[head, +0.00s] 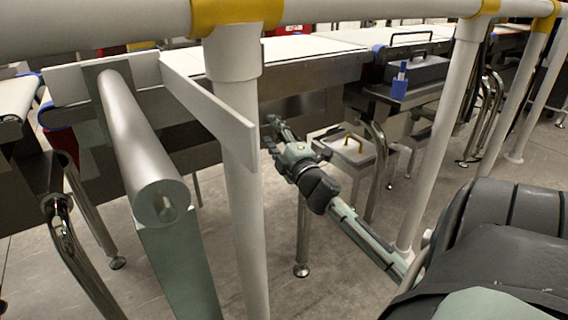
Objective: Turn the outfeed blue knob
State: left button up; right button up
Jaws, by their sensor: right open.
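My right gripper (271,132) is open and empty in the middle of the head view, its arm reaching in from the lower right. It is in front of the dark side of the conveyor (290,95), beside a white upright post. A small blue piece (399,87) stands on a dark ledge to the upper right of the gripper, well apart from it. I cannot tell whether this is the outfeed knob; no clear knob shape shows. My left gripper is not in view.
A white railing with yellow joints (235,12) crosses the top, and its white posts (240,160) stand close to my right arm. A grey roller (140,140) and a flat white bar are at left.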

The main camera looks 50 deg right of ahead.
jog(key=s+a+f+m+g+p, duration=0.1)
jog(key=s+f+m+g, duration=0.2)
jog(key=f, duration=0.4)
jog(key=s+a+f+m+g+h, duration=0.1)
jog(key=s+f+m+g, duration=0.2)
jog(key=f, duration=0.4)
jog(key=shift+a+p, duration=0.35)
jog(key=shift+a, duration=0.05)
jog(key=shift+r, duration=0.1)
jog(key=shift+c, duration=0.4)
